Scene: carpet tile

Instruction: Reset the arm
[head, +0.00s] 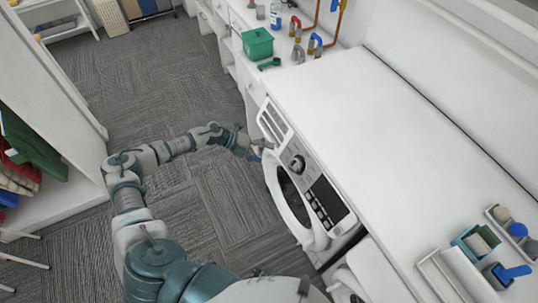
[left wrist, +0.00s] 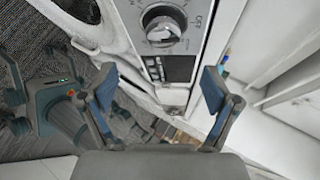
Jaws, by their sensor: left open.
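My left arm (head: 128,190) reaches forward over the carpet, bent at the elbow. My left gripper (head: 258,150) is beside the upper front of a white washing machine (head: 338,232), near its detergent drawer (head: 272,122). In the left wrist view the two blue-padded fingers (left wrist: 158,85) are spread wide with nothing between them. The machine's control panel and round dial (left wrist: 165,25) show beyond them. The round door (head: 308,238) has a white rim; I cannot tell whether it is fully closed.
A white counter (head: 400,130) runs above the machine. A green box (head: 257,43) and taps stand at its far end; small trays (head: 478,242) lie at the near right. Shelves with folded cloth (head: 30,150) stand at the left. Carpet (head: 165,75) between is clear.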

